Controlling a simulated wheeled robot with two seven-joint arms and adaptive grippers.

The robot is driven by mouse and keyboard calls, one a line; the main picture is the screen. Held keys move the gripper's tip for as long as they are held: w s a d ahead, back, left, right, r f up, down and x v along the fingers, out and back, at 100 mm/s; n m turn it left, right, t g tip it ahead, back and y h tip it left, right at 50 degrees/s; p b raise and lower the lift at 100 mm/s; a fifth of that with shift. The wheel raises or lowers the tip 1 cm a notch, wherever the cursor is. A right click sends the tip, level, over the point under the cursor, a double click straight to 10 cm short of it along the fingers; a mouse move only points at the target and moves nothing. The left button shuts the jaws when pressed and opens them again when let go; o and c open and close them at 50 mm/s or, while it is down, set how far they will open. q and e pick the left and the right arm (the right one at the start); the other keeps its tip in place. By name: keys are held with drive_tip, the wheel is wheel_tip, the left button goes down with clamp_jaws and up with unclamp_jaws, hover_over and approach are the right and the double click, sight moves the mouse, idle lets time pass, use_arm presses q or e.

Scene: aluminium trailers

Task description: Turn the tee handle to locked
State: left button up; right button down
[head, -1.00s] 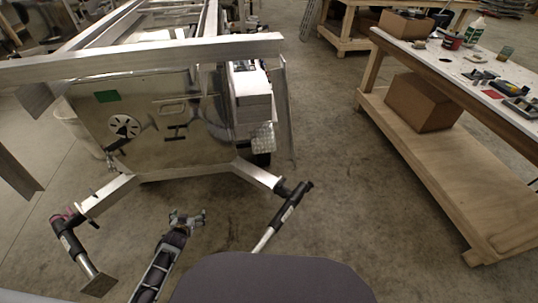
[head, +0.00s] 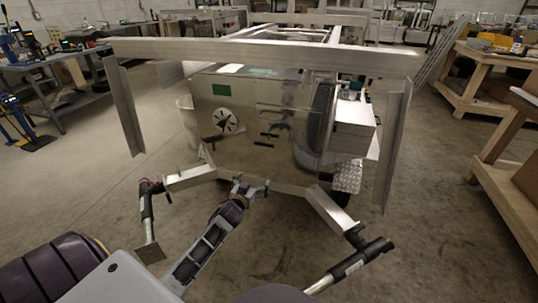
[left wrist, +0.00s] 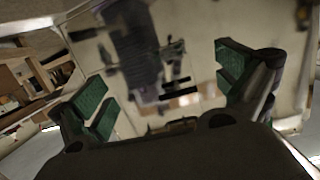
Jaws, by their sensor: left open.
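The tee handle (head: 268,135) is a small dark bar on the shiny front panel of the aluminium trailer box (head: 245,155). A second dark bar shows just below it; I cannot tell whether that is its reflection. My left gripper (head: 252,186) is open and empty, low in front of the box and below the handle, apart from it. In the left wrist view, the green-padded fingers (left wrist: 160,68) stand wide apart, with the panel beyond. Dark bars, likely the tee handle (left wrist: 174,83), show between them, along with a blurred reflection of the gripper. My right gripper is not in view.
An aluminium beam (head: 270,50) crosses above the box, with uprights at both ends. A white box (head: 354,125) sits at the right. Wooden benches (head: 495,100) stand farther right.

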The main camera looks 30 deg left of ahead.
use_arm(q)
drive_tip(key=t+b, duration=0.2)
drive_tip(key=b, duration=0.2)
approach(263, 145)
drive_tip(key=s+d+f, duration=0.1)
drive_tip(key=s+f, duration=0.1)
drive_tip(key=s, duration=0.2)
drive_tip(key=shift+d+r+n+y, duration=0.1)
drive_tip(key=shift+r+n+y, duration=0.1)
drive_tip(key=shift+r, duration=0.15)
drive_tip(key=shift+d+r+n+y, duration=0.1)
drive_tip(key=shift+d+r+y, duration=0.1)
drive_tip(key=shift+r, duration=0.15)
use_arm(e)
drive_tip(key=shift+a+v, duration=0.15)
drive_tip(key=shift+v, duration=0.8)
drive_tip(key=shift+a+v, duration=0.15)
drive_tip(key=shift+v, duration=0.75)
use_arm(q)
drive_tip(key=shift+a+b, duration=0.1)
drive_tip(key=shift+b, duration=0.2)
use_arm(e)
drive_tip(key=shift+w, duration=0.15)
